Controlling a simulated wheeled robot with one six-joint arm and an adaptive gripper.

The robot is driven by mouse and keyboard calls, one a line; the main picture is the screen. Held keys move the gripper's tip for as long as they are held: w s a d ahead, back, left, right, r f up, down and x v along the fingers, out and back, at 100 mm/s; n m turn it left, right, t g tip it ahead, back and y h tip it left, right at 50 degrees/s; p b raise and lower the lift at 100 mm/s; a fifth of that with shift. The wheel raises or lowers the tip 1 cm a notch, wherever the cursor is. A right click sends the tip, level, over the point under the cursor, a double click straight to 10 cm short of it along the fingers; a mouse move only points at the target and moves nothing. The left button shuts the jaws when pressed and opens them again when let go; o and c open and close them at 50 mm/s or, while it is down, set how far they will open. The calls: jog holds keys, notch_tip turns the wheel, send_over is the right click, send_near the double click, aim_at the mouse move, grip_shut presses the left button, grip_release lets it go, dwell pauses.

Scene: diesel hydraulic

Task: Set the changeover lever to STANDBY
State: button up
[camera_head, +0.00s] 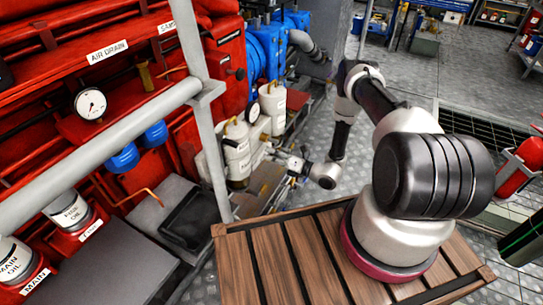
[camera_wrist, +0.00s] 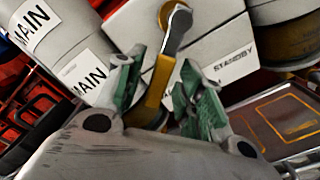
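The changeover lever (camera_wrist: 176,32) shows in the wrist view. It has a grey arm on a brass pivot at the top and a brass-yellow handle running down and slightly left. It lies between a MAIN label (camera_wrist: 91,76) on the left and the STANDBY label (camera_wrist: 233,63) on the right. My gripper (camera_wrist: 160,72) is open, its green-padded fingers on either side of the handle. Whether a pad touches the handle is unclear. In the head view, my gripper (camera_head: 297,166) is low beside the white canisters; the lever cannot be made out there.
White canisters (camera_head: 237,158) with brass bases stand left of my gripper. A grey handrail post (camera_head: 205,110) rises nearer the camera. A slatted wooden platform (camera_head: 290,262) is below my arm. Red machinery (camera_head: 55,125) fills the left side. Open metal floor lies behind the arm.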

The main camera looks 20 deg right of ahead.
jog(key=shift+w+a, duration=0.2)
jog(key=shift+a, duration=0.05)
jog(key=shift+c, duration=0.3)
grip_shut()
jog(key=shift+d, duration=0.1)
